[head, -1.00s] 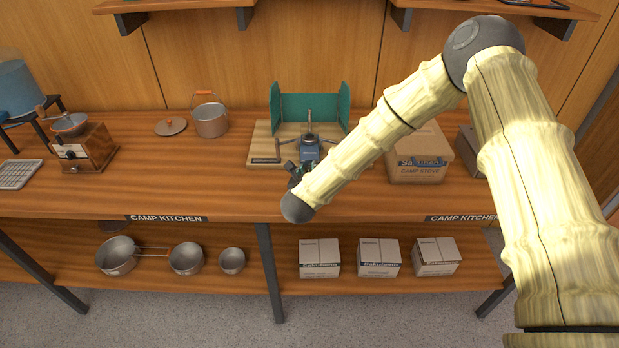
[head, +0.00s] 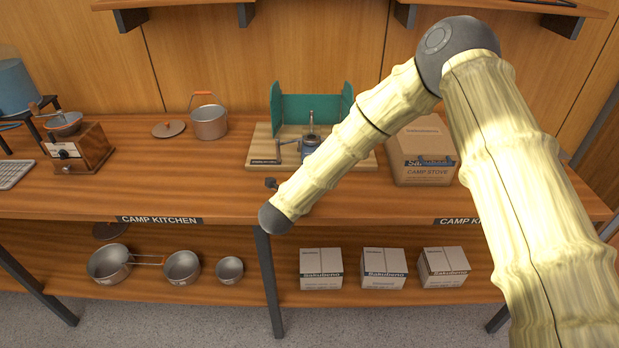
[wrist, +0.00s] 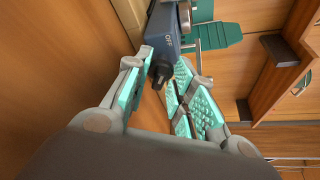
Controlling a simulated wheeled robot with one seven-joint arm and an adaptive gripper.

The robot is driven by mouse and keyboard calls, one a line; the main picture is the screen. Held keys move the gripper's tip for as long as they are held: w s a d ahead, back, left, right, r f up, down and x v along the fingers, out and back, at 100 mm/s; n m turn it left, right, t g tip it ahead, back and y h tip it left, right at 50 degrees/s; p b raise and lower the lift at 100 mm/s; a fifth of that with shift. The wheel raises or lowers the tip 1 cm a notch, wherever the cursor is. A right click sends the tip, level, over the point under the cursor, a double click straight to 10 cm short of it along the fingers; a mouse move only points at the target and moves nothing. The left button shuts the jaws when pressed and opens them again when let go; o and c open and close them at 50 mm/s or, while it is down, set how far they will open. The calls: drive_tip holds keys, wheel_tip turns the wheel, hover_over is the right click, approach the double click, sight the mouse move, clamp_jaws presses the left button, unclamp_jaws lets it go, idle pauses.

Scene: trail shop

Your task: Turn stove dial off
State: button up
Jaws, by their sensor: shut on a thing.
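The camp stove (head: 311,146) stands on a wooden board (head: 262,153) on the counter, partly hidden by my arm in the head view. In the wrist view its blue-grey body (wrist: 164,22) carries an "OFF" mark, with the dark dial (wrist: 160,75) just below it. My gripper (wrist: 165,66) has its teal-padded fingers on either side of the dial and is shut on it. The dial's exact turn is hard to read.
A green windscreen (head: 312,106) stands behind the stove. A camp stove carton (head: 420,160) is to its right, close to my arm. A pot (head: 209,122), a lid (head: 169,129) and a grinder (head: 82,150) stand to the left. The counter front between grinder and board is clear.

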idle(0.4)
drive_tip(key=o, duration=0.7)
drive_tip(key=shift+s+a, duration=0.1)
drive_tip(key=v, duration=1.1)
drive_tip(key=shift+s+a, duration=0.1)
drive_tip(key=shift+s, duration=0.3)
